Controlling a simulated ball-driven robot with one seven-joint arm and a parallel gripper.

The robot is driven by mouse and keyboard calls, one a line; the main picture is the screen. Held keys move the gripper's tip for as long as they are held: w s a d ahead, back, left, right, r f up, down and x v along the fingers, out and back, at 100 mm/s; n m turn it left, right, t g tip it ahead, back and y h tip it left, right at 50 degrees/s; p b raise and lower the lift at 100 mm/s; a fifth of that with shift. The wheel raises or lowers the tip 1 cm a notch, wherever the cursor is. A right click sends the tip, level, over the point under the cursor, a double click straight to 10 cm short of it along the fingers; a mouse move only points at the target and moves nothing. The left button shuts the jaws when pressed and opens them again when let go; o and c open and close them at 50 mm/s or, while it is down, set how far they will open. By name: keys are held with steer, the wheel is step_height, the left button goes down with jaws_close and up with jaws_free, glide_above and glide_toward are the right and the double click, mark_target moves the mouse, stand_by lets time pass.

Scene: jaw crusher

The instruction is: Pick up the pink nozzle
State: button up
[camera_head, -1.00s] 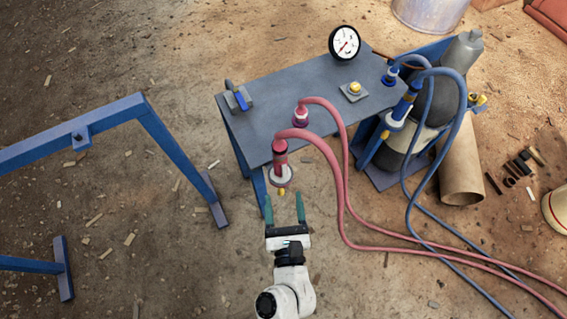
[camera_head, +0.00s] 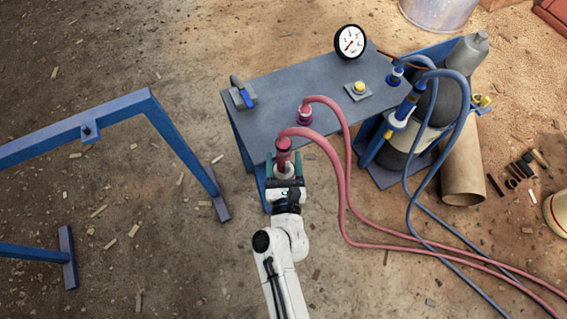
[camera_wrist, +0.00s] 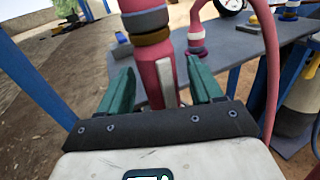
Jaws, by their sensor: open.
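The pink nozzle (camera_head: 283,152) is at the front edge of the grey-blue table (camera_head: 262,97), with a pink hose rising from its top. In the wrist view the pink nozzle (camera_wrist: 153,62) stands upright, with grey and brown bands, between the two green fingers. My gripper (camera_head: 284,163) is open around it in the head view; the wrist view also shows my gripper (camera_wrist: 159,88), with a finger on each side and the jaws not closed on the nozzle. The nozzle's lower end is hidden by the gripper.
A second pink fitting (camera_head: 305,113) stands on the table, near a yellow-button box (camera_head: 358,90), a clamp (camera_head: 242,93) and a gauge (camera_head: 350,41). Pink hoses (camera_head: 347,190) trail right. Blue fittings and gas cylinders (camera_head: 440,100) stand right. A blue frame (camera_head: 125,106) stands left.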

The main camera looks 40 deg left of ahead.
steer(key=shift+w+a, duration=0.15)
steer(key=shift+c, duration=0.4)
steer(key=c, duration=1.1)
steer(key=shift+r, duration=0.15)
step_height(320, 180, up, 18)
steer(key=p, duration=1.5)
